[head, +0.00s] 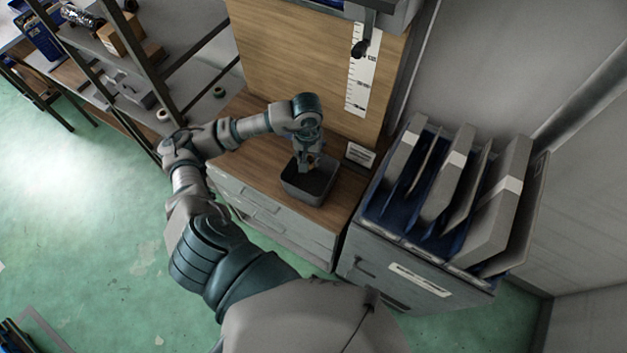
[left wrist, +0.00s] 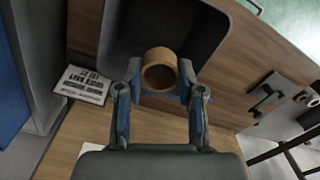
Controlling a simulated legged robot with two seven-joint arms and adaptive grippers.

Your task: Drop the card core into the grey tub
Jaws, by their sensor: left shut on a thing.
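The card core (left wrist: 160,53) is a short brown cardboard ring. In the left wrist view it sits between the fingertips of my left gripper (left wrist: 161,88), which is shut on it. The grey tub (head: 302,195) stands on the wooden worktop in the head view. My left gripper (head: 308,160) points down over the tub there, and the core is too small to make out clearly. In the left wrist view the dark tub (left wrist: 208,30) lies behind the core. I cannot tell exactly how high the core is above the tub floor. My right gripper is not in view.
A small white sign (head: 360,155) stands beside the tub. A grey bin (head: 420,270) with upright panels is to the right. A wooden backboard (head: 300,65) with a scale rises behind. Shelving (head: 110,60) stands further left.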

